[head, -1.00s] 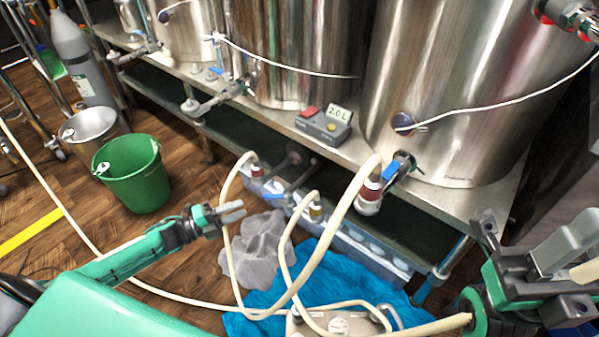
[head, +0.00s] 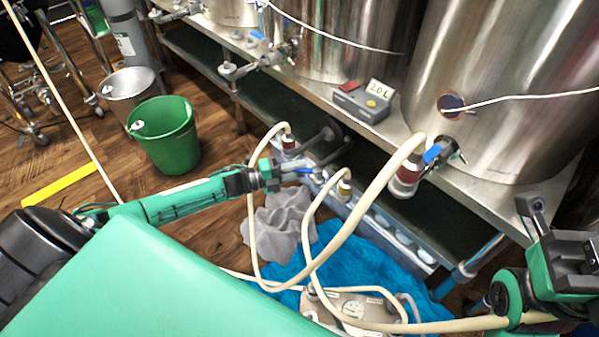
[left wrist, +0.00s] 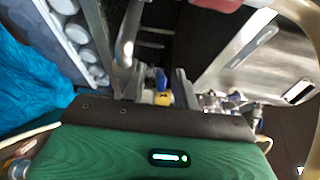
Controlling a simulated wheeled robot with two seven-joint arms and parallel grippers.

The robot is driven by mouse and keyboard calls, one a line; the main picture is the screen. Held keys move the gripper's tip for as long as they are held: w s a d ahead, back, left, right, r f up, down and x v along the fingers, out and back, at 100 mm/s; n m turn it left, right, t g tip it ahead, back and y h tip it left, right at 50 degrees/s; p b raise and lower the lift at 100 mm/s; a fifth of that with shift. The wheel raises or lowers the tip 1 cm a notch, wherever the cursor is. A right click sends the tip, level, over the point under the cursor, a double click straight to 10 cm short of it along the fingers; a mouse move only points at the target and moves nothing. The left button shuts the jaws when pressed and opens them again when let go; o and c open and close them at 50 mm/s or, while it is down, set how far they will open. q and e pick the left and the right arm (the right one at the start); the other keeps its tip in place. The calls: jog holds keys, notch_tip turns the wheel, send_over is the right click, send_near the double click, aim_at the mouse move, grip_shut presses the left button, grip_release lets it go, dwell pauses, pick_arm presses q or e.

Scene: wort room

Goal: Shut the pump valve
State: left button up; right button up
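A valve with a blue lever (head: 303,171) sits on the pipework below the bench edge, close to a hose with a yellowish collar (head: 344,188). My left gripper (head: 284,174) reaches it from the left. In the left wrist view the fingers of my left gripper (left wrist: 156,85) stand apart, with the blue lever (left wrist: 161,77) and a yellow part (left wrist: 163,98) showing between them. I cannot tell whether a finger touches the lever. The grey pump (head: 352,306) lies on a blue cloth, with hoses running to it. My right gripper (head: 560,240) is at the right edge, away from the valve.
Cream hoses (head: 345,228) loop just right of my left gripper. Steel kettles (head: 500,90) stand on the bench with a control box (head: 362,102). Another blue-handled valve (head: 433,154) is at the right kettle. A green bucket (head: 166,135) and steel bucket (head: 130,90) stand left.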

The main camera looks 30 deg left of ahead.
pick_arm(q)
jog(key=shift+w+d, duration=0.3)
jog(key=shift+d, duration=0.05)
jog(key=shift+c, duration=0.2)
grip_shut()
